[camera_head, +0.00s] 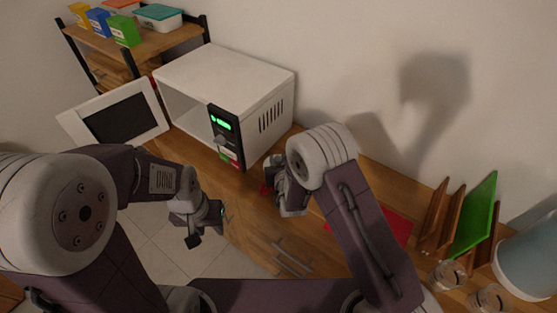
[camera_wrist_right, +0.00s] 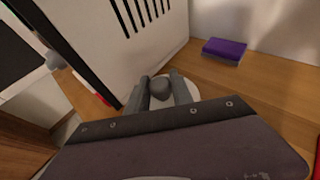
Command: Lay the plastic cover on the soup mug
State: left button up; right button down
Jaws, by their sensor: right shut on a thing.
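The plastic cover (camera_wrist_right: 191,90) shows in the right wrist view as a pale round rim with a dark grey knob (camera_wrist_right: 160,88). My right gripper (camera_wrist_right: 159,90) is shut on the knob, a finger on each side. In the head view my right gripper (camera_head: 274,192) is in front of the microwave's right side, over the wooden counter, and the cover is hidden there. I cannot make out the soup mug in either view; what lies under the cover is hidden. My left gripper (camera_head: 206,224) is open and empty, in front of the counter over the floor.
A white microwave (camera_head: 225,68) stands on the counter with its door (camera_head: 113,116) swung open to the left. A purple sponge (camera_wrist_right: 225,50) lies by the wall. A rack with a green board (camera_head: 474,215), glass jars (camera_head: 447,275) and a red mat (camera_head: 397,225) are at right.

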jog(key=shift+f+b, duration=0.35)
jog(key=shift+b, duration=0.2)
dwell(0.4)
jog(key=c, duration=1)
grip_release()
jog(key=shift+c, duration=0.2)
jog(key=b+v, duration=0.1)
jog(key=v, duration=0.8)
